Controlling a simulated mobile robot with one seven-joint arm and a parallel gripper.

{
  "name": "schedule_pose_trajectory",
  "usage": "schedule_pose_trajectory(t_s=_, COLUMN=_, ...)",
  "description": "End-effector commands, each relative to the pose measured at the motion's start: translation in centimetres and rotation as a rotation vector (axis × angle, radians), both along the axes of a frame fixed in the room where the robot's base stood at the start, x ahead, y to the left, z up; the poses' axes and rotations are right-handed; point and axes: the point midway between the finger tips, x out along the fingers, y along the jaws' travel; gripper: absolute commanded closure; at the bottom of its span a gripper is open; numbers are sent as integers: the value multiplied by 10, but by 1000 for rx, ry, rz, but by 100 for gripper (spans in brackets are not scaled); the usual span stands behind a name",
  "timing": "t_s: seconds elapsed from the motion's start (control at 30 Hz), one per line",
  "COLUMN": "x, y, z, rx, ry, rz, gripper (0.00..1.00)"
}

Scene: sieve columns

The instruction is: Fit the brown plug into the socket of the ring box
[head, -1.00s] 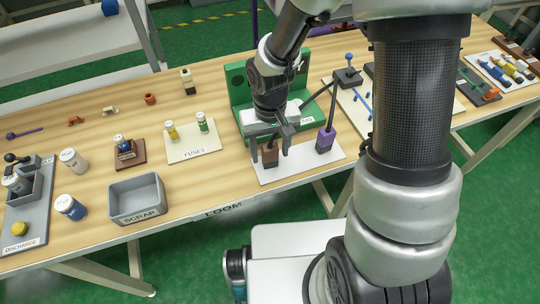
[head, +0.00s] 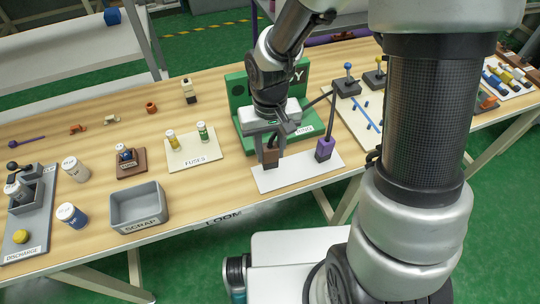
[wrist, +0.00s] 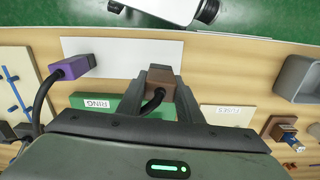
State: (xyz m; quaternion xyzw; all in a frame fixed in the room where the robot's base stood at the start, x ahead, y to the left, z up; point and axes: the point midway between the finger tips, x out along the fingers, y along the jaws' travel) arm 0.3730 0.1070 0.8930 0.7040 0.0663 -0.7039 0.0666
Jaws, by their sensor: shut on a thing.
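The brown plug (head: 270,156) is between the fingers of my gripper (head: 269,150), over the left part of the white mat. In the wrist view my gripper (wrist: 163,85) is shut on the brown plug (wrist: 161,83), with its dark cable running back below it. I cannot tell whether the plug touches the mat. The green ring box (head: 238,88) stands behind my gripper; its front and its socket are mostly hidden by my arm. Its green base with the RING label (wrist: 95,103) shows in the wrist view.
A purple plug (head: 324,149) with a cable stands on the right of the white mat (head: 295,176). The fuse board (head: 205,157) lies left of the box, and the grey scrap bin (head: 140,208) stands at the front left. A board with blue pegs (head: 358,112) is at right.

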Motion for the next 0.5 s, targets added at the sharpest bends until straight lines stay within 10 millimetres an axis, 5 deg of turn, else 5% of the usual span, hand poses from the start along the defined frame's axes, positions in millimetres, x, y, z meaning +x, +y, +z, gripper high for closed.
schedule_pose_trajectory(t_s=0.27, x=4, y=0, z=52, rx=2, ry=-3, rz=0, gripper=90)
schedule_pose_trajectory(t_s=0.37, x=20, y=5, z=62, rx=5, ry=-2, rz=9, gripper=90)
schedule_pose_trajectory(t_s=0.5, x=67, y=14, z=74, rx=11, ry=0, rz=34, gripper=90)
